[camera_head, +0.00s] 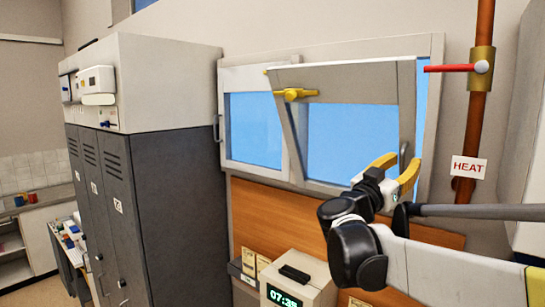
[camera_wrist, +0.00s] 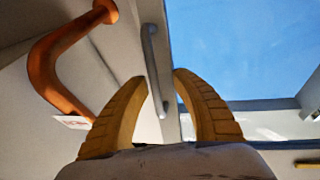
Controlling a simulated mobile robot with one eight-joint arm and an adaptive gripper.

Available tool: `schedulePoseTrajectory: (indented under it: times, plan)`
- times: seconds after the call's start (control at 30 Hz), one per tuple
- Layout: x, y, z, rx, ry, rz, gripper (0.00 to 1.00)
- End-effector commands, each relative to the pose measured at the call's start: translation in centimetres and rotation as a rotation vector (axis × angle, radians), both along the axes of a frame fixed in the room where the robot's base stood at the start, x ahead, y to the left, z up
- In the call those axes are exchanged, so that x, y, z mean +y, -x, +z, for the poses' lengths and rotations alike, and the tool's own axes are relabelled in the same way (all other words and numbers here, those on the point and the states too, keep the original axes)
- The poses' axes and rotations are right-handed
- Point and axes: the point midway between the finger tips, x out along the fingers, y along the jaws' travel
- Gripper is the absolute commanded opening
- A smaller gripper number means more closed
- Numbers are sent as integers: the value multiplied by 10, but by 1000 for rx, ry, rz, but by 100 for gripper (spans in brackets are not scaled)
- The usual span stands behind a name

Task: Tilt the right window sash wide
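The right window sash (camera_head: 345,77) has a pale frame and blue glass. Its top edge leans into the room, away from the window frame (camera_head: 435,60), and its bottom sits near the sill. A yellow handle (camera_head: 295,94) is on its upper left. My gripper (camera_head: 406,158) is at its lower right side, fingers apart. In the wrist view, a grey bar handle (camera_wrist: 152,65) shows between and beyond the open fingertips (camera_wrist: 161,77). I cannot tell whether a finger touches it.
The left window pane (camera_head: 253,130) is beside the sash. A brown pipe (camera_head: 478,120) with a red lever (camera_head: 448,68) and a HEAT sign (camera_head: 468,167) runs right of the window. Grey lockers (camera_head: 160,150) stand left. A box with a green clock display (camera_head: 284,297) is below.

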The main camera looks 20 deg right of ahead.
Motion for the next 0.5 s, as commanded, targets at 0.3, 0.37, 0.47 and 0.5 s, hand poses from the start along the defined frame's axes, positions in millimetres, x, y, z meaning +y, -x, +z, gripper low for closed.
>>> schedulePoseTrajectory:
  times: [0.3, 0.37, 0.47, 0.5]
  plan:
    - [22, 6, -11, 1, -1, 2, 31]
    - [27, 7, -13, 0, -1, 1, 31]
    - [33, 9, -16, 0, -1, 2, 31]
    - [36, 10, -17, 0, -1, 1, 31]
